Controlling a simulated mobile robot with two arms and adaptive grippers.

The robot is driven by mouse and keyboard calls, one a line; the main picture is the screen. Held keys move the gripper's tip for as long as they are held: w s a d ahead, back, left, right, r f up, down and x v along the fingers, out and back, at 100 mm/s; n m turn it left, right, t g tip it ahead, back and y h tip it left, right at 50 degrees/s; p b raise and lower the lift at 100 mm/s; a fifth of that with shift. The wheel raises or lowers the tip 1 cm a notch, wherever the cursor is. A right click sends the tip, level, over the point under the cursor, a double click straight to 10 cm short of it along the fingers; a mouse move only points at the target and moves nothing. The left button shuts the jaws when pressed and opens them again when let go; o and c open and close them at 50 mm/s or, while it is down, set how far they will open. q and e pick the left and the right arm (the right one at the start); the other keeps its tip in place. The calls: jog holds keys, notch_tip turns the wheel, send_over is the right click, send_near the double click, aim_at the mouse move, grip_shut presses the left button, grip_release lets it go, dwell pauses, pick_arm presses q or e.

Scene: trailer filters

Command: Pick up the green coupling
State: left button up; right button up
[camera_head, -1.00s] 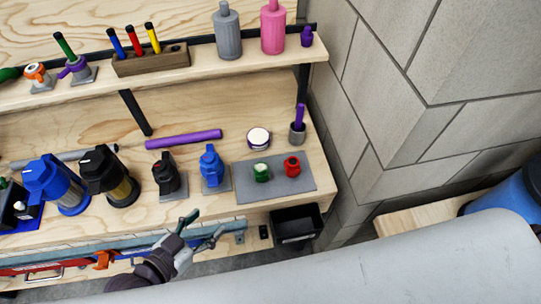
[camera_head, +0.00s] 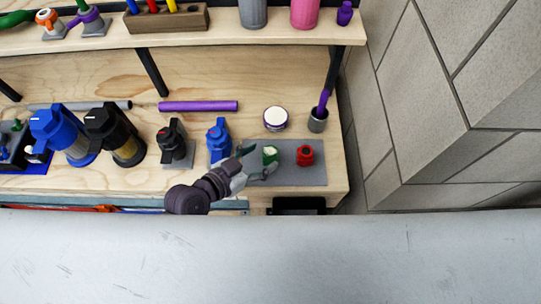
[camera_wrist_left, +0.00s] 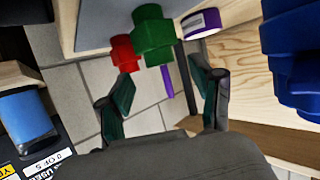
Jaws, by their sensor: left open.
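The green coupling (camera_head: 270,155) stands on a grey mat (camera_head: 312,176) at the right end of the workbench. My left gripper (camera_head: 259,162) is open and close to it, with its fingers around or just beside the coupling; the head view does not settle which. In the left wrist view the green coupling (camera_wrist_left: 153,35) shows beyond and between the open fingertips (camera_wrist_left: 160,82), with no visible contact. A red coupling (camera_head: 305,156) stands on the mat just right of the green one; it also shows in the left wrist view (camera_wrist_left: 124,54). My right gripper is not in view.
A blue valve (camera_head: 218,140) stands close left of the gripper. A white-topped purple tin (camera_head: 275,118) and a grey cup (camera_head: 318,121) with a purple stick are behind the mat. A shelf (camera_head: 230,33) overhangs the back; a block wall is at right.

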aim_at(269, 152)
pick_arm(q)
jog(key=b+x, duration=0.1)
jog(key=x, duration=0.3)
jog(key=shift+a+f+b, duration=0.1)
jog(key=shift+f+b, duration=0.05)
jog(key=shift+b, duration=0.15)
jog(key=shift+w+d+f, duration=0.1)
jog(key=shift+w+d, duration=0.15)
jog(key=shift+s+a, duration=0.1)
jog(key=shift+c, duration=1.4)
grip_shut()
